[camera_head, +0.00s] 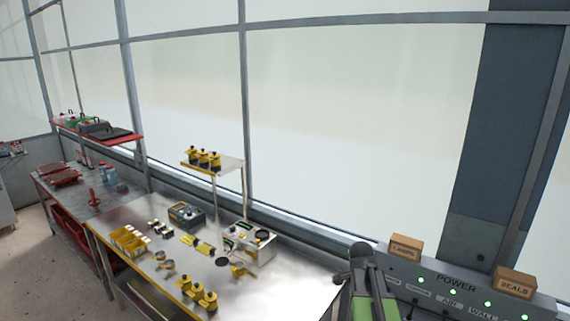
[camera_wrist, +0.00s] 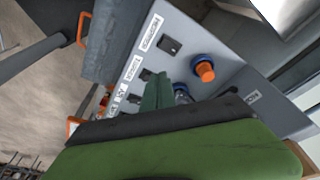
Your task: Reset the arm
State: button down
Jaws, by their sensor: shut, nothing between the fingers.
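My gripper (camera_wrist: 160,86) shows in the wrist view as two narrow green fingers, closed together with nothing held. The fingers are in front of a grey control panel (camera_wrist: 225,55) with an orange-capped knob (camera_wrist: 205,72), dark switches and white labels. I cannot tell whether the fingertips touch the panel. In the head view, a dark and green part of my arm (camera_head: 372,290) stands at the bottom, right of centre. The gripper's fingers cannot be made out there.
A panel marked POWER (camera_head: 456,282) with green lights is at the lower right, with LAMPS (camera_head: 405,248) and SEALS (camera_head: 515,284) boxes on top. A steel bench (camera_head: 270,300) with yellow parts and small devices lies to the left. A red-edged bench (camera_head: 120,198) stands farther left.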

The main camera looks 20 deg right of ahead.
jog(key=a+f+n+y+b, duration=0.1)
jog(key=a+f+n+b, duration=0.2)
jog(key=a+n, duration=0.6)
jog(key=a+f+n+y+b, duration=0.1)
jog(key=a+f+n+b, duration=0.2)
jog(key=a+n, duration=0.7)
jog(key=shift+a+f+t+y, duration=0.3)
jog(key=shift+a+f, duration=1.1)
jog(key=shift+a, duration=2.95)
